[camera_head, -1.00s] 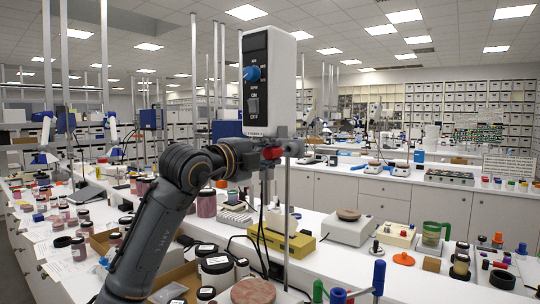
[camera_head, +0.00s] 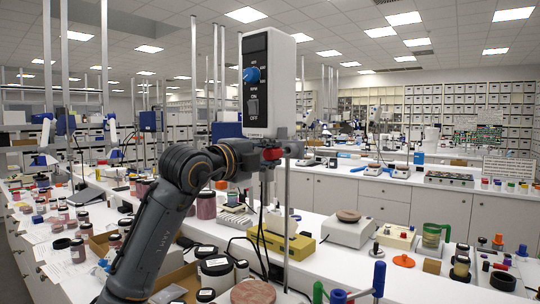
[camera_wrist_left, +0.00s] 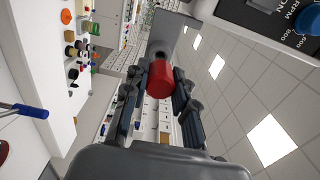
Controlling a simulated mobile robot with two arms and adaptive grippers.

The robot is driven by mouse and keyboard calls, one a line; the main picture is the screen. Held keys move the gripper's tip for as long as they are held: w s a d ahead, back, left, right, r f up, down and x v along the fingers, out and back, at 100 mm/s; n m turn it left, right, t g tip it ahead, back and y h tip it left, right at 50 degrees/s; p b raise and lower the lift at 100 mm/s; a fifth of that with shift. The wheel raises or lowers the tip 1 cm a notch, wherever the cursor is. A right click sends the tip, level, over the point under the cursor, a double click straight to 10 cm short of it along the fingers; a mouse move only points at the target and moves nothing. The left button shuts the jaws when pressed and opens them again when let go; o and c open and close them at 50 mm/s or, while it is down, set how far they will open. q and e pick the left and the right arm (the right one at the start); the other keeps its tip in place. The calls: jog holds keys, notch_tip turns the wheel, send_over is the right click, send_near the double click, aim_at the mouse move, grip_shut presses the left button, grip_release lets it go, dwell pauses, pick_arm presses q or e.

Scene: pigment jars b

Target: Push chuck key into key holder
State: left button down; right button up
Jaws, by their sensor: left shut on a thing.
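The chuck key shows as a red cylinder (camera_wrist_left: 160,78) in the left wrist view, between the two dark fingers of my left gripper (camera_wrist_left: 156,86). In the head view it is a small red piece (camera_head: 272,154) under the stirrer's control box. My left gripper (camera_head: 262,162) is shut on it there. A grey part (camera_wrist_left: 174,34), likely the key holder, lies just beyond the red end. In the head view a grey bracket (camera_head: 281,142) is beside the key. How deep the key sits cannot be told. My right gripper is not in view.
The white stirrer box (camera_head: 270,85) stands directly above the gripper, on an upright metal rod (camera_head: 289,200). Jars (camera_head: 215,270), a yellow block (camera_head: 290,243) and a blue handle (camera_head: 379,278) are on the crowded bench below. Free space lies right of the stirrer.

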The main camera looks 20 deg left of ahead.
aim_at(278, 152)
pick_arm(q)
jog(key=shift+w, duration=0.2)
jog(key=shift+w+d, duration=0.15)
jog(key=shift+w, duration=0.2)
jog(key=shift+p+x, duration=0.55)
jog(key=shift+x, duration=0.45)
jog(key=c, duration=1)
grip_release()
jog(key=v, duration=1.2)
